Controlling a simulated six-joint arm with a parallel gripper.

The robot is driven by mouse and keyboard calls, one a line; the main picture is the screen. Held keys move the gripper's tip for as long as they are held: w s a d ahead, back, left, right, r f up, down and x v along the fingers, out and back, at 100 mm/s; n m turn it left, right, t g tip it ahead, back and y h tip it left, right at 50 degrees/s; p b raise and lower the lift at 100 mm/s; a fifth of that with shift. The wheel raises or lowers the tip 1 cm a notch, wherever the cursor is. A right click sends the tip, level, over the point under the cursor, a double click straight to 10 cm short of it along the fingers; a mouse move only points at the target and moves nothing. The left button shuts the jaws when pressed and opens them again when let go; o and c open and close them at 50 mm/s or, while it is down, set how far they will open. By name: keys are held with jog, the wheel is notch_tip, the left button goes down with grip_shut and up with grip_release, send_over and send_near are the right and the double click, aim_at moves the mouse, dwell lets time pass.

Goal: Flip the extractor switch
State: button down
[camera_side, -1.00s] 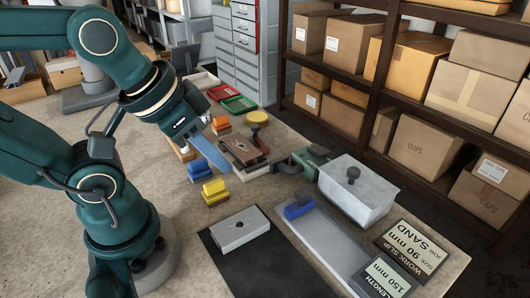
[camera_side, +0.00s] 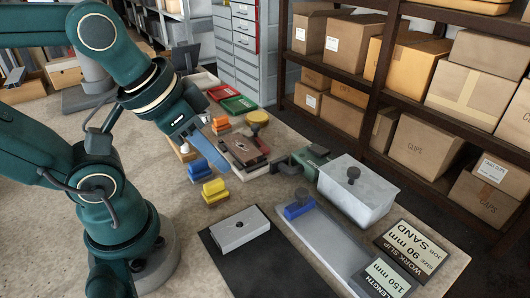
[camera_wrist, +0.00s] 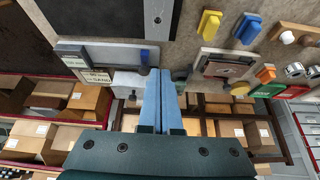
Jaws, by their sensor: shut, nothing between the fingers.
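My gripper (camera_wrist: 158,78) shows in the wrist view as two long blue fingers, side by side and shut with nothing between them. In the side view my gripper is above the back half of the bench, near the colored blocks, and its fingertips are hard to make out. A brown plate-like fixture (camera_side: 243,150) lies on the bench to the right of the fingers; it also shows in the wrist view (camera_wrist: 226,65). A pale box (camera_side: 240,229) with a small dark spot on top rests on a black mat. I cannot tell which thing is the extractor switch.
A lidded grey bin (camera_side: 357,193) and a long grey tray (camera_side: 325,248) are at the right. Bare bench lies left of the mat.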

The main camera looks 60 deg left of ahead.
jog(key=w+a+r, duration=0.1)
jog(key=w+r, duration=1)
jog(key=w, duration=0.3)
jog(key=g, duration=0.2)
send_over(325, 151)
jog(key=s+a, duration=0.1)
jog(key=s, duration=0.3)
notch_tip(325, 151, down, 8)
jog(key=shift+a+r+h, duration=0.2)
jog(key=shift+r+h, duration=0.05)
jog(key=shift+h, duration=0.15)
jog(key=x, duration=0.8)
jog(key=s+x, duration=0.1)
jog(key=x, duration=0.3)
jog(key=shift+w+d+f, duration=0.1)
jog(key=shift+d+f, duration=0.1)
jog(key=shift+f, duration=0.85)
